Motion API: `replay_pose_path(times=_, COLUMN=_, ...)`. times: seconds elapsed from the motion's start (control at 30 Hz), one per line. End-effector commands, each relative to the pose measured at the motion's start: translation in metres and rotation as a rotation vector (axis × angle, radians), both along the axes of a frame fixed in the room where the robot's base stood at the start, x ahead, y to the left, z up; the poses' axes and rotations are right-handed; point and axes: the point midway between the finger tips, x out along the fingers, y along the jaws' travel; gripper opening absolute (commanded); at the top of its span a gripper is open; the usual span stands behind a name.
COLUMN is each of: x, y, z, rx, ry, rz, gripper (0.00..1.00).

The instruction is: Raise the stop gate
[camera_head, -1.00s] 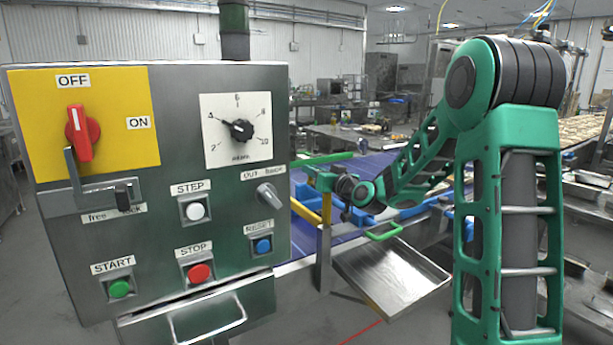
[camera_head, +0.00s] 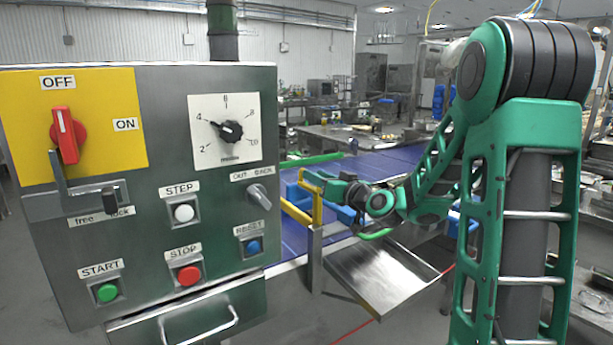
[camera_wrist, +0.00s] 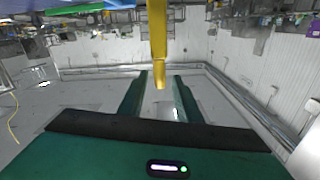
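The stop gate appears to be the yellow bar (camera_head: 298,213) with a yellow upright (camera_head: 317,209) at the near side of the blue conveyor (camera_head: 385,165). My gripper (camera_head: 312,180) is at the top of the upright in the head view. In the wrist view a yellow bar (camera_wrist: 158,45) comes down from the top, and its lower end lies between the two green fingers of my gripper (camera_wrist: 159,76). The fingers are apart, with gaps on both sides of the bar. Whether any finger touches it cannot be told.
A control panel (camera_head: 130,232) with knobs and buttons stands close at the left. A green bar (camera_head: 312,160) lies across the conveyor's far side. Grey floor is open at the bottom centre.

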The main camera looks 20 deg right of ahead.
Motion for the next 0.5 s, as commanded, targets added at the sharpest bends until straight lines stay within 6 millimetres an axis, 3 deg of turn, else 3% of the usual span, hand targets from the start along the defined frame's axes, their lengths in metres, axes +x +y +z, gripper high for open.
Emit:
replay_pose_path(times=0.2, x=-0.023, y=-0.004, z=0.0, rx=0.0, ry=0.0, rz=-0.001, gripper=0.31)
replay_pose_path(times=0.5, x=-0.027, y=-0.004, z=0.0, rx=0.0, ry=-0.001, rz=0.001, gripper=0.31)
